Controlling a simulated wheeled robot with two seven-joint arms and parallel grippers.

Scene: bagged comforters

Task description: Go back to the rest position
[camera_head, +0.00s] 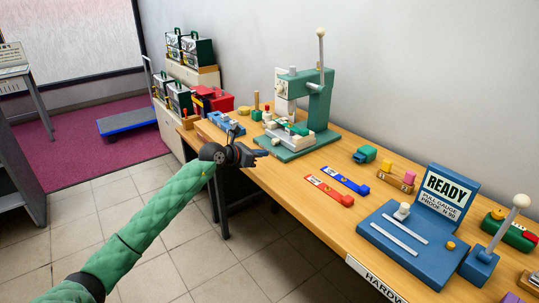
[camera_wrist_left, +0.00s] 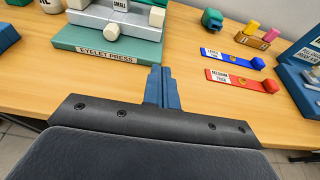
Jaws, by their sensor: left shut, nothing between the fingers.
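My left arm comes in from the lower left in its green padded sleeve. My left gripper (camera_head: 262,154) is over the front edge of the wooden table (camera_head: 300,222), just in front of the green eyelet press (camera_head: 312,138). In the left wrist view its two blue fingers (camera_wrist_left: 162,86) are together with nothing between them. They point toward the press base, labelled "EYELET PRESS" (camera_wrist_left: 108,54). My right gripper is in neither view.
A red strip tool (camera_head: 328,190) and a blue one (camera_head: 345,181) lie right of the gripper. A blue "READY" gauge (camera_head: 408,240) stands further right. A blue platform cart (camera_head: 127,122) is on the purple carpet. Tiled floor before the table is clear.

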